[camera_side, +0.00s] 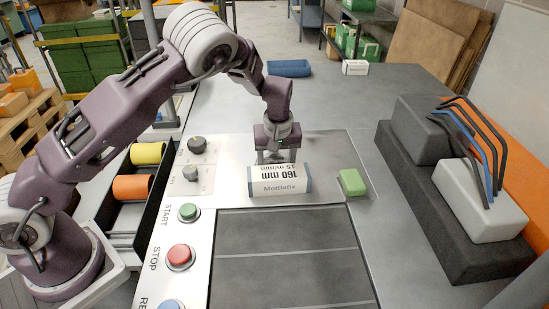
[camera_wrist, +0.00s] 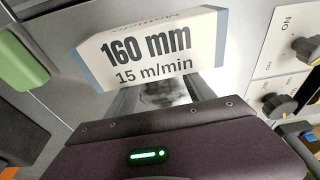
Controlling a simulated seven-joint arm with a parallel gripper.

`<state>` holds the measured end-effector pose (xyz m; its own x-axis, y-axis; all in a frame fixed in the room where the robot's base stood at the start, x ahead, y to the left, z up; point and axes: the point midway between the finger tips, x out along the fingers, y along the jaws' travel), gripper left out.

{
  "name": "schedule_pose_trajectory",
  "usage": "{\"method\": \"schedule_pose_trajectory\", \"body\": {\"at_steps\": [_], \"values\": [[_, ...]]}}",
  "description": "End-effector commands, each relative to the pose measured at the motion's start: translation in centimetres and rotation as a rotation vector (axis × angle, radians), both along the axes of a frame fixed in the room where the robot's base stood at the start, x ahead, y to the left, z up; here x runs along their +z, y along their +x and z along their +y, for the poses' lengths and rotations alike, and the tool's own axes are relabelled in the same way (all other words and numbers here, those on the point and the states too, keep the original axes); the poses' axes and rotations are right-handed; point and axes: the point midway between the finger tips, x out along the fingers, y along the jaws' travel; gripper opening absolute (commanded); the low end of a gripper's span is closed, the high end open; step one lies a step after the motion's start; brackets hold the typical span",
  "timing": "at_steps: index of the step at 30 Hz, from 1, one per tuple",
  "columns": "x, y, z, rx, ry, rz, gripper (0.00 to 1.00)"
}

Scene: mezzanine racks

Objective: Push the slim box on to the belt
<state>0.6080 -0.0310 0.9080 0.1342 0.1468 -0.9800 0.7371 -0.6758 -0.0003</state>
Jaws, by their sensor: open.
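The slim box (camera_side: 280,183), white with grey-blue ends and "160 mm 15 m/min" lettering, lies on the pale panel just behind the belt's far edge. The dark grey belt (camera_side: 285,250) is in front of it. My gripper (camera_side: 276,157) is open, low on the far side of the box, across the box from the belt. In the wrist view the box (camera_wrist: 150,45) lies just beyond my fingers (camera_wrist: 165,93). Whether they touch it, I cannot tell.
A green block (camera_side: 352,182) sits right of the box. START (camera_side: 188,213) and STOP (camera_side: 180,257) buttons and dark knobs (camera_side: 197,145) line the panel's left. A black bin holds yellow and orange rolls (camera_side: 132,188). Dark and grey blocks with cables (camera_side: 482,205) stand at right.

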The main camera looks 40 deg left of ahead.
Motion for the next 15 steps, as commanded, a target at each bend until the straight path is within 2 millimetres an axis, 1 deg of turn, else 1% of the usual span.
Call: {"method": "schedule_pose_trajectory", "body": {"at_steps": [3,15], "values": [[0.03,-0.3,-0.37,-0.001,-0.001,-0.001,0.62],[-0.01,-0.39,-0.47,0.0,-0.001,-0.001,0.62]]}}
